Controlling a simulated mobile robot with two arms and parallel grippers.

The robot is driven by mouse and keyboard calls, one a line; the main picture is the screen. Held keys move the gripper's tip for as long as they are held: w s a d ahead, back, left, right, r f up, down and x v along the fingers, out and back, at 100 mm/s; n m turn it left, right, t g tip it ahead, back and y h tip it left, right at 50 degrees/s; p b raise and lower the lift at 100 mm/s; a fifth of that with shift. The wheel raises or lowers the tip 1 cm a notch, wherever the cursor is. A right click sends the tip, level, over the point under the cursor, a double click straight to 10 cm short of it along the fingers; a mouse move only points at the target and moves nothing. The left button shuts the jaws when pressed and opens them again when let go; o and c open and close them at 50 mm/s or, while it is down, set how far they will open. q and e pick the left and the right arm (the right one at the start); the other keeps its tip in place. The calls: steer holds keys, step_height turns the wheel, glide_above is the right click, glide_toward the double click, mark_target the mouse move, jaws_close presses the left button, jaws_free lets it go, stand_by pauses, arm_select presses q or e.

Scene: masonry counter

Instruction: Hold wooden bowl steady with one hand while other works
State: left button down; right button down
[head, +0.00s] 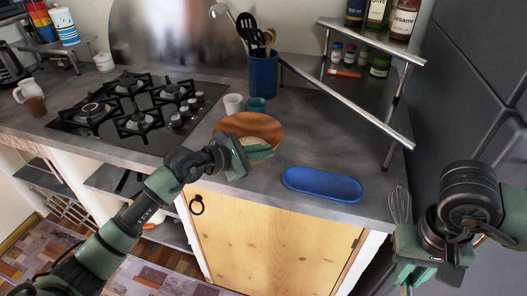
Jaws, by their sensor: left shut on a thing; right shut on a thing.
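The wooden bowl (263,122) stands on the grey counter near its front edge, to the right of the stove. Something pale shows inside it. My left gripper (258,150) is at the bowl's near side and is shut on its rim; the fingers hide part of the near wall. My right gripper (408,268) is at the lower right, in front of the counter's right end. It is shut on a whisk (400,203), whose wire head points up. The grip on the handle is mostly hidden by the gripper.
A blue oval tray (322,184) lies right of the bowl. Two cups (233,104) and a blue utensil holder (263,75) stand behind it. A metal-railed corner shelf (350,100) is at the back right. A dark fridge (470,90) bounds the right side.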

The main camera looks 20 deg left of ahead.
arm_select(q)
steer(key=shift+f, duration=0.1)
steer(key=c, duration=1.5)
jaws_free()
steer(key=shift+s, duration=0.1)
steer(key=v, duration=1.2)
